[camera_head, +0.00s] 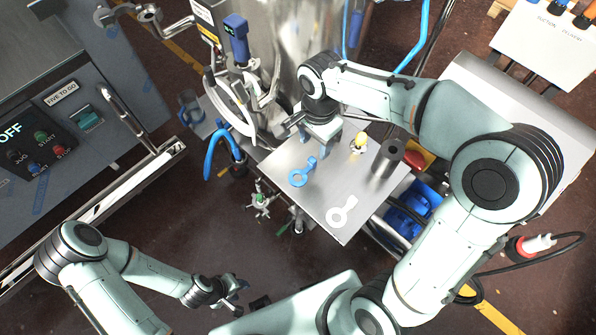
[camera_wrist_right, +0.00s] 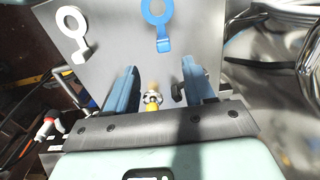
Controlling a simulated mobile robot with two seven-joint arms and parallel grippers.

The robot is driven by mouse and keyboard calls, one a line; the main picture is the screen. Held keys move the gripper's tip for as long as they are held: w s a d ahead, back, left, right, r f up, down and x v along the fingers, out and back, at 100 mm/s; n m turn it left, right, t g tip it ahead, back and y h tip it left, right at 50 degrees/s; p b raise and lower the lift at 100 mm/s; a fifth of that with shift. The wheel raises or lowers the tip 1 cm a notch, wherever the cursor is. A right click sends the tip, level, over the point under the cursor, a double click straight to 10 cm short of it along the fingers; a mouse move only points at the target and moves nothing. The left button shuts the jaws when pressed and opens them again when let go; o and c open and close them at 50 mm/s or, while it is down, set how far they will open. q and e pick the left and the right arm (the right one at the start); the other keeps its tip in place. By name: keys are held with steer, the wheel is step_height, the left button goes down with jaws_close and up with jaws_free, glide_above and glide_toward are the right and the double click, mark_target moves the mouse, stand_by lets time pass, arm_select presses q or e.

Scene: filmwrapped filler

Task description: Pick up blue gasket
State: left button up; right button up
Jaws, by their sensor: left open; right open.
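The blue gasket (camera_head: 311,163), a flat ring with a tab, lies on the steel table plate (camera_head: 335,180) near its left edge. In the right wrist view the gasket (camera_wrist_right: 162,40) lies flat beyond the fingertips, its ring at the top of the picture. My right gripper (camera_head: 319,139) is over the back of the plate, close to the gasket's tab but apart from it. Its blue fingers (camera_wrist_right: 160,80) are spread with nothing gripped. My left gripper (camera_head: 238,287) is open and empty at the lower left, away from the plate.
A white gasket (camera_head: 336,217) of similar shape lies nearer the plate's front. A yellow-topped fitting (camera_head: 360,142) and a dark cylinder (camera_head: 387,158) stand at the right. A steel vessel (camera_head: 281,50) stands behind, with hoses and valves. Bare plate lies between the two gaskets.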

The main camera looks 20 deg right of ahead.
mark_target(312, 160)
steer(key=f, duration=0.9)
steer(key=shift+w+a+f, duration=0.15)
steer(key=shift+w, duration=0.15)
jaws_close()
